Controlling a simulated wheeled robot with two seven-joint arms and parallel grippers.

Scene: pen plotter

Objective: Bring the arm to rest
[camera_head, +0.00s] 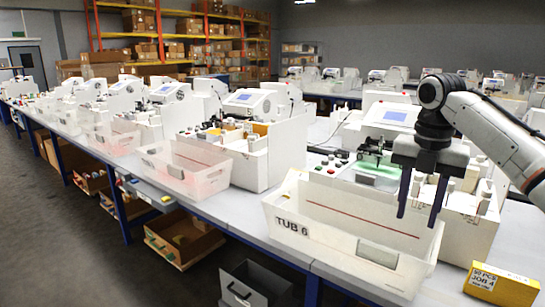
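My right arm (500,140) comes in from the right edge, pale with dark joints. Its gripper (419,215) points down with its two dark fingers spread apart. Nothing shows between the fingers. The gripper appears above or in front of the white tub marked TUB 6 (290,225); its exact height over the tub is hard to tell. My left gripper is not in view.
A pen plotter machine (385,125) with a screen stands behind the tub, partly hidden by my arm. A yellow box (502,284) lies at the table's lower right. A clear tub (183,170) stands to the left. A dark open bin (252,285) is below the table edge.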

